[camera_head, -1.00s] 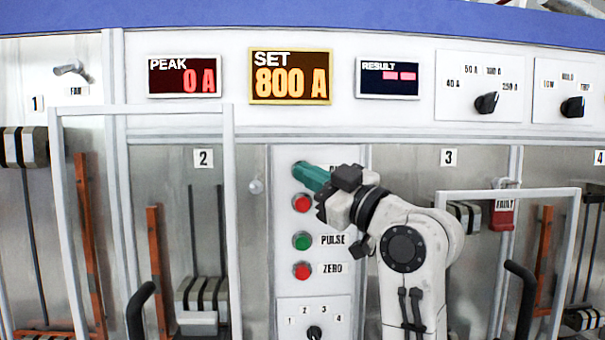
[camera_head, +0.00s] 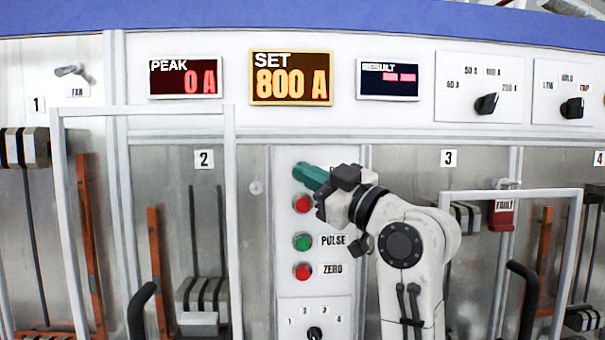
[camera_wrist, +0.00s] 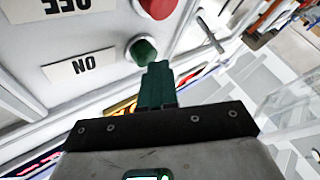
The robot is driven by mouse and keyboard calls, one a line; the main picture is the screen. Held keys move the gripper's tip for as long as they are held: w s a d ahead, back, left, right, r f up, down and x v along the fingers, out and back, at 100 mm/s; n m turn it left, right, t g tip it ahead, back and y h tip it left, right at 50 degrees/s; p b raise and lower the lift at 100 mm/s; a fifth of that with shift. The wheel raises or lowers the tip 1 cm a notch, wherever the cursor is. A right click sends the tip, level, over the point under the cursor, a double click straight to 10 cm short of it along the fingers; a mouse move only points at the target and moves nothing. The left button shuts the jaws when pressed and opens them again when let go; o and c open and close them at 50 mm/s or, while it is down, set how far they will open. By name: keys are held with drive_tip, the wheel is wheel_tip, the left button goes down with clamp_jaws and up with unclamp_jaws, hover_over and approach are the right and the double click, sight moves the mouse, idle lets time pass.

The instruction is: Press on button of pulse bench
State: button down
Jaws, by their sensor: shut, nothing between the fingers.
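The green ON button (camera_wrist: 143,52) sits beside its ON label (camera_wrist: 80,66) in the wrist view. My gripper (camera_wrist: 157,68) is shut and empty, its teal fingertips at the near edge of that button. They overlap it in the picture; whether they touch it I cannot tell.
Below are the green PULSE button (camera_head: 302,241) and red ZERO button (camera_head: 302,271), with a selector knob (camera_head: 314,333) under them. Displays read PEAK 0 A (camera_head: 185,77) and SET 800 A (camera_head: 291,78). Handled frames (camera_head: 230,200) stand out on both sides of the panel.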

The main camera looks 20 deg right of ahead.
drive_tip(key=shift+w+d+f, duration=0.15)
drive_tip(key=shift+w+d, duration=0.05)
drive_tip(key=shift+w, duration=0.1)
drive_tip(key=shift+s, duration=0.15)
idle(0.4)
drive_tip(key=shift+s+a, duration=0.3)
drive_tip(key=shift+s, duration=0.45)
drive_tip(key=shift+s, duration=0.1)
drive_tip(key=shift+s+a, duration=0.25)
drive_tip(key=shift+s, duration=0.5)
drive_tip(key=shift+s+a, duration=0.3)
drive_tip(key=shift+s, duration=0.5)
drive_tip(key=shift+s+a, duration=0.25)
drive_tip(key=shift+s, duration=0.5)
